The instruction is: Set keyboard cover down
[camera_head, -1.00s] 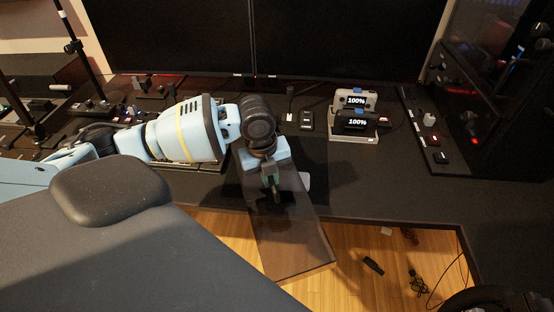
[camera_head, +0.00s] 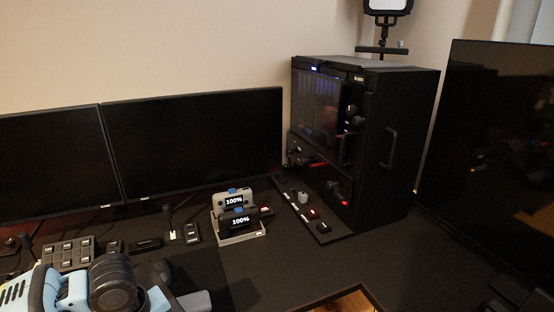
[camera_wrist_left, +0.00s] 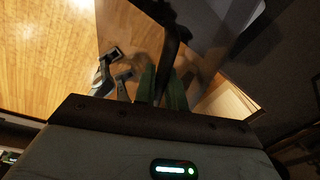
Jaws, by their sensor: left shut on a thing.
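The keyboard cover (camera_wrist_left: 125,30) is a tinted see-through panel with a dark edge. In the left wrist view my left gripper (camera_wrist_left: 161,85), with green fingers, is shut on that dark edge. Wooden floor shows through and beside the panel. The far end of the cover runs out of this view, and I cannot tell whether it touches anything. My right gripper is in neither view.
A black desk (camera_head: 245,280) holds two monitors (camera_head: 195,145), a dock with two devices reading 100% (camera_head: 238,222), a button panel (camera_head: 68,254) and a black PC case (camera_head: 365,150). The desk before the dock is mostly clear. A large dark screen (camera_head: 490,160) stands at right.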

